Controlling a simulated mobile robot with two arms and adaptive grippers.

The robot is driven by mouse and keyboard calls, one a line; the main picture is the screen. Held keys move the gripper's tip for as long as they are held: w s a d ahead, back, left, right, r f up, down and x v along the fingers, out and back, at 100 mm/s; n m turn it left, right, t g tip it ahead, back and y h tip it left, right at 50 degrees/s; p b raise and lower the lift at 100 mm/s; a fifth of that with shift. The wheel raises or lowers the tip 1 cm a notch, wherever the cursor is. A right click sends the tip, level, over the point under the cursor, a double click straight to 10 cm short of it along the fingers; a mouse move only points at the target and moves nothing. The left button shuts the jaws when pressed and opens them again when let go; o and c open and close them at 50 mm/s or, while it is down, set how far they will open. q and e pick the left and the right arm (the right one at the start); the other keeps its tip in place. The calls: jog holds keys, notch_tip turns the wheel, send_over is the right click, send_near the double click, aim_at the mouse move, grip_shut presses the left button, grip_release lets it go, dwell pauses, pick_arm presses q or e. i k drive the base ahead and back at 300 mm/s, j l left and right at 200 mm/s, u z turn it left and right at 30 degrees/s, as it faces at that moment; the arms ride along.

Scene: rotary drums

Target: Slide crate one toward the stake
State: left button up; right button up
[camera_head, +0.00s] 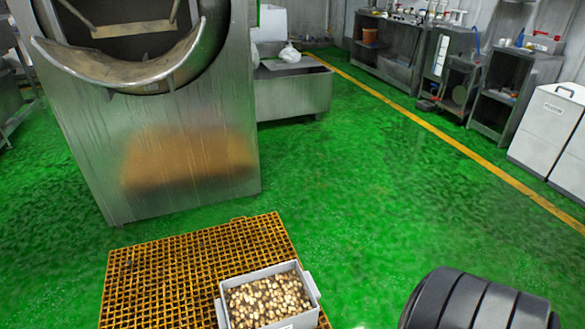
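A light grey crate (222,309) with handles at its sides stands on a yellow-orange grid pallet (150,285) at the bottom of the head view. It is filled with small pale and brown rounded pieces. The crate sits at the pallet's right side, and the bottom edge of the picture cuts it off. It is the only such crate I can see. I cannot make out a stake in this view. Neither of my grippers can be seen.
A large steel drum machine (85,150) stands behind the pallet. A steel bin (292,97) is farther back. Steel cabinets (392,58) and white bins (548,125) line the right wall beyond a yellow floor line (450,140).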

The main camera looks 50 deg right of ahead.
aim_at(283, 295)
jog(key=z, duration=1.2)
